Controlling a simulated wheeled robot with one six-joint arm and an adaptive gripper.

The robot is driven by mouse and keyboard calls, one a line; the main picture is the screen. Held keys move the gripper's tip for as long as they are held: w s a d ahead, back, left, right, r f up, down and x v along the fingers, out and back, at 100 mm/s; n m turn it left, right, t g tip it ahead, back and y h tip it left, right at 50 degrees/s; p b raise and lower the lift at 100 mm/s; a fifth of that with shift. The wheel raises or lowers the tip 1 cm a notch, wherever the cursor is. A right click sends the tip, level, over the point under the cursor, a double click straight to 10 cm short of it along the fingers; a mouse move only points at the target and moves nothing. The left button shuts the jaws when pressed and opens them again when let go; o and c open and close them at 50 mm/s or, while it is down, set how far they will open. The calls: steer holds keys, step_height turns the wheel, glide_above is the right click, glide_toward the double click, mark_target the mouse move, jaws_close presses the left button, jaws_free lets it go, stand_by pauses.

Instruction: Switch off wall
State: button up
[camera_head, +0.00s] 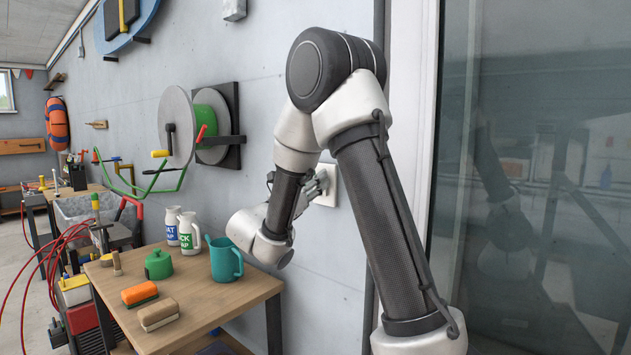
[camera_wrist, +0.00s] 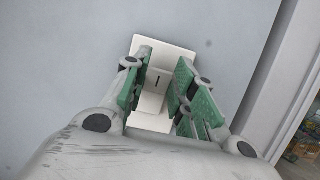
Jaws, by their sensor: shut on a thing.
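The wall switch (camera_head: 329,185) is a white square plate on the grey wall, left of the glass door's white frame. In the wrist view, the switch (camera_wrist: 156,84) shows a raised rocker with a dark line mark. My gripper (camera_head: 316,184) is at the switch, partly hidden by my own arm in the head view. In the wrist view, the green-padded fingers of my gripper (camera_wrist: 163,68) stand on either side of the rocker, shut on it. Exact pad contact is hard to see. I cannot tell whether the switch is on or off.
A wooden table (camera_head: 226,299) below holds a teal jug (camera_head: 226,260), a green pot (camera_head: 158,264), brushes (camera_head: 158,314) and two white bottles (camera_head: 189,233). A hose reel (camera_head: 176,125) juts from the wall to the left. A glass door (camera_head: 540,190) is at right.

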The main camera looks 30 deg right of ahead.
steer(key=o, duration=1)
steer(key=v, duration=1.2)
steer(key=shift+f, duration=0.1)
